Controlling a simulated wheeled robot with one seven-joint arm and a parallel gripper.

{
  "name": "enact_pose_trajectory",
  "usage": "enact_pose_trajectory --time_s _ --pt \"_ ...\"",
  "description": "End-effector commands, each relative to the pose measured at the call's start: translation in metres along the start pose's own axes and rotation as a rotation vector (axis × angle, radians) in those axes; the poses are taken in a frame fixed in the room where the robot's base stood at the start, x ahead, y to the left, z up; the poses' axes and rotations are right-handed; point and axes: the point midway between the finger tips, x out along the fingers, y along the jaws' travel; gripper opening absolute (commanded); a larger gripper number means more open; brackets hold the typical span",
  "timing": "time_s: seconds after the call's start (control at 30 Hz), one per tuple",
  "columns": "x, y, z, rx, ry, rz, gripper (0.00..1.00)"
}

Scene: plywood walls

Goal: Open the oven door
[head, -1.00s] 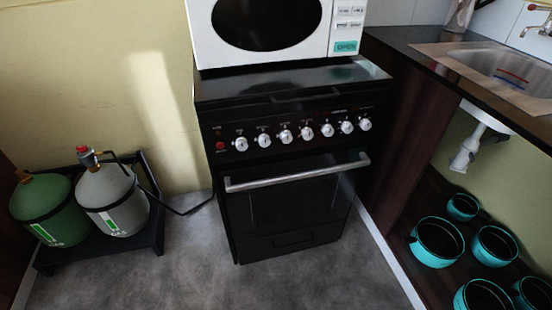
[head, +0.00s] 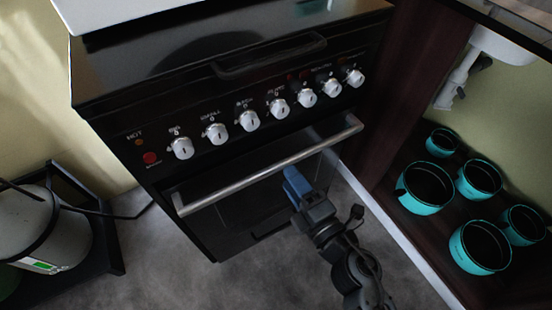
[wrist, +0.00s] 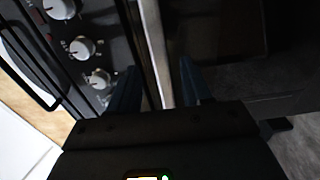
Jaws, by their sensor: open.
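The black oven door (head: 250,205) is shut under the knob panel. Its straight silver handle (head: 230,184) runs across the top of the door. My gripper (head: 293,182), with blue fingers, is at the handle, right of its middle, in front of the door. In the wrist view the fingers are apart and the handle (wrist: 156,45) shows as a pale bar in the gap between them (wrist: 160,88). I cannot tell how deep the bar sits between the fingers. Nothing is gripped.
Several white knobs (head: 249,121) stick out just above the handle. A gas bottle (head: 40,225) on a black stand is at the left. Several teal pots (head: 428,187) sit in the open cabinet at the right. Grey floor lies clear in front of the oven.

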Motion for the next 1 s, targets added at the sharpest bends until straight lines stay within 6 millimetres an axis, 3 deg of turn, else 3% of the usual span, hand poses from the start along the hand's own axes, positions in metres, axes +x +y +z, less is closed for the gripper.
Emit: enact_pose_trajectory --time_s 0.33,0.73,1.0 --pt "0.049 0.0 0.001 0.001 0.0 0.002 0.49" --pt "0.058 0.0 0.0 0.003 -0.001 0.0 0.49" --pt "0.057 0.0 0.001 0.003 -0.001 0.001 0.24"
